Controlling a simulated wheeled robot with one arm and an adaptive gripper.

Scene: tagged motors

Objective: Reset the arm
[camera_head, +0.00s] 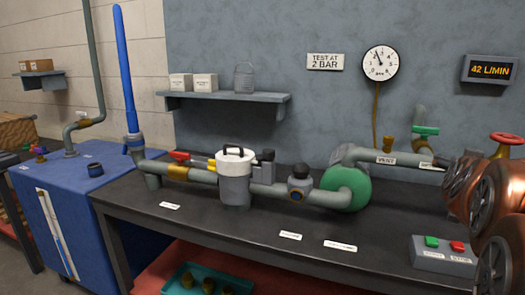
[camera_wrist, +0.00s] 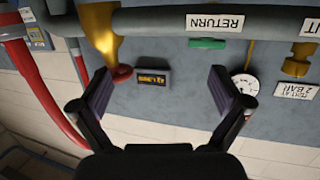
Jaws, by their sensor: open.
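My gripper (camera_wrist: 165,90) shows in the wrist view with its two dark fingers spread wide apart. Nothing is between the fingers; the wall and a small display lie beyond the gap. The wrist view is turned over, with the pipes along the top.
A dark bench (camera_head: 230,235) carries a pump line with a white-lidded filter (camera_head: 234,162) and green pump (camera_head: 345,190). Copper-coloured round parts (camera_head: 470,185) crowd the right. A grey pipe (camera_wrist: 175,20) labelled RETURN and a red pipe (camera_wrist: 45,90) lie near my gripper's view.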

